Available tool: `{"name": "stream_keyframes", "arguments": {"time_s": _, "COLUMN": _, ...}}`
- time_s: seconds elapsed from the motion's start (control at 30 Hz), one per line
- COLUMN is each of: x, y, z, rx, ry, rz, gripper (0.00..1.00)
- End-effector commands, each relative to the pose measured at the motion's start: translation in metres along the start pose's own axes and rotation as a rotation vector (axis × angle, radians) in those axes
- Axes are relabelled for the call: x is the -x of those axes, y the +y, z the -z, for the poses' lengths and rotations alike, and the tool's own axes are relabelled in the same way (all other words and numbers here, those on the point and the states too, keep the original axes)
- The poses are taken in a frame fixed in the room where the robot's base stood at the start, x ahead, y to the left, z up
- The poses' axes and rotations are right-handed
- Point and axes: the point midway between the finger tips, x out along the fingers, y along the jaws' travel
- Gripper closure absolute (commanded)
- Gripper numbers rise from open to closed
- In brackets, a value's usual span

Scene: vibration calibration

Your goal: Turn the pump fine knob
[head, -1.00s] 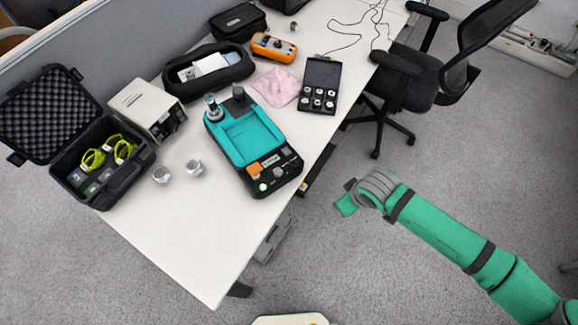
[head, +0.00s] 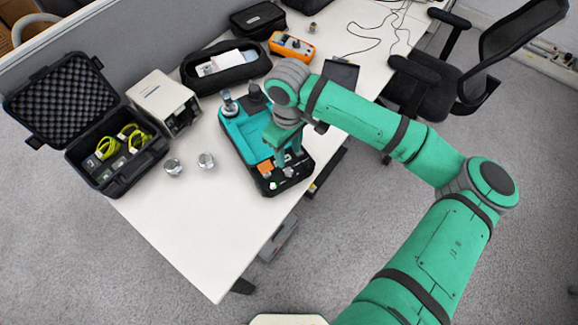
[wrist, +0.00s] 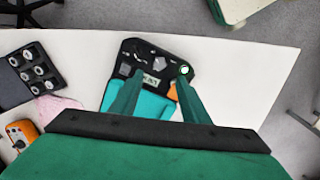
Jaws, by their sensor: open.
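The teal and black device (head: 238,128) that looks like the pump stands on the white table. Its black front panel carries an orange patch, a small display and small knobs. In the wrist view the panel (wrist: 150,52) lies beyond my fingers, with a round white knob (wrist: 185,70) near the right fingertip and a greyish knob (wrist: 125,69) near the left one. I cannot tell which is the fine knob. My gripper (head: 289,157) points down over the panel, open and empty; both fingers (wrist: 159,75) show in the wrist view. Whether a fingertip touches the panel is unclear.
Two silver metal pieces (head: 190,163) stand left of the device. An open black case (head: 120,165) and a beige box (head: 164,100) are farther left. A black pouch (head: 225,68) and an orange meter (head: 291,46) lie behind. The table's front is clear.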

Motion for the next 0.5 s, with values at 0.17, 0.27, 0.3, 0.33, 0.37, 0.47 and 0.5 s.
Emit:
{"name": "stream_keyframes", "arguments": {"time_s": 0.17, "x": -0.032, "y": -0.001, "z": -0.001, "rx": -0.001, "ry": -0.001, "rz": 0.003, "gripper": 0.58}}
{"name": "stream_keyframes", "arguments": {"time_s": 0.27, "x": -0.05, "y": 0.0, "z": -0.001, "rx": -0.002, "ry": -0.001, "rz": 0.002, "gripper": 0.58}}
{"name": "stream_keyframes", "arguments": {"time_s": 0.3, "x": -0.057, "y": 0.0, "z": -0.001, "rx": -0.002, "ry": 0.0, "rz": 0.002, "gripper": 0.58}}
{"name": "stream_keyframes", "arguments": {"time_s": 0.33, "x": -0.062, "y": 0.0, "z": -0.001, "rx": -0.002, "ry": -0.001, "rz": 0.001, "gripper": 0.58}}
{"name": "stream_keyframes", "arguments": {"time_s": 0.37, "x": -0.066, "y": 0.0, "z": -0.001, "rx": -0.002, "ry": -0.002, "rz": 0.001, "gripper": 0.58}}
{"name": "stream_keyframes", "arguments": {"time_s": 0.47, "x": -0.078, "y": 0.0, "z": -0.001, "rx": -0.001, "ry": 0.0, "rz": 0.0, "gripper": 0.58}}
{"name": "stream_keyframes", "arguments": {"time_s": 0.5, "x": -0.082, "y": 0.0, "z": -0.001, "rx": 0.0, "ry": 0.0, "rz": 0.0, "gripper": 0.58}}
